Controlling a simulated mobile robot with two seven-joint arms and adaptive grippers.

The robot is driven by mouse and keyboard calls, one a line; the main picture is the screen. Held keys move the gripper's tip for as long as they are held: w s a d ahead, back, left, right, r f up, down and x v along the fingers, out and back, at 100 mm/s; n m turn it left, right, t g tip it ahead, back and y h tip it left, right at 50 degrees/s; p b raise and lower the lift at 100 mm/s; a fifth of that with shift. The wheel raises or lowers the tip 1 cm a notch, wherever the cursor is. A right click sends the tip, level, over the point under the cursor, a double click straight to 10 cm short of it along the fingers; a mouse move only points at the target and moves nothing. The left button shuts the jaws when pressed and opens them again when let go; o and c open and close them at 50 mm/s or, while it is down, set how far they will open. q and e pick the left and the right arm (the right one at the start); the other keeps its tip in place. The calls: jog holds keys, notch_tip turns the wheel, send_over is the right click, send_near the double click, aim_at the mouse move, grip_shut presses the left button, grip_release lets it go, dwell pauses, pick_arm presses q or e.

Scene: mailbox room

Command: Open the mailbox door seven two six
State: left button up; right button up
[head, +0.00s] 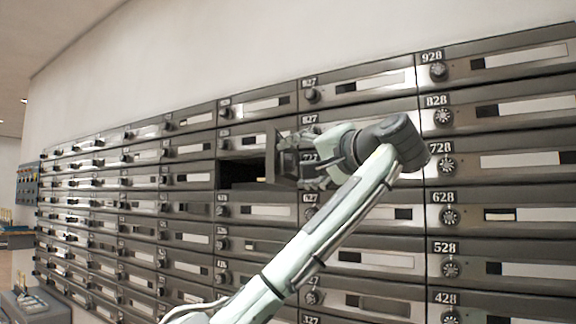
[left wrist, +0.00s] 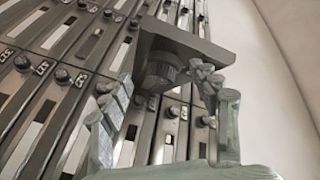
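The grey mailbox wall has an open compartment (head: 240,175) with a dark inside. It sits in the column left of 727 and in the same row, where 726 belongs; its own number is not readable. Its door (head: 286,160) is swung out toward me on its right side. In the left wrist view the door (left wrist: 190,38) stands out from the wall, with its round dark knob (left wrist: 162,70). My left gripper (head: 306,166) is at the swung-out door. Its fingers (left wrist: 165,108) are spread on both sides of the knob, with visible gaps. My right gripper is not in view.
Rows of closed mailboxes with knobs and pale label strips surround the opening, such as 728 (head: 520,160) and 628 (head: 520,214). My left arm covers part of the 727 column. A grey counter (head: 35,305) stands at the lower left.

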pick_arm(q)
jog(key=v, duration=0.7)
jog(key=shift+s, duration=0.2)
jog(key=shift+d+r, duration=0.1)
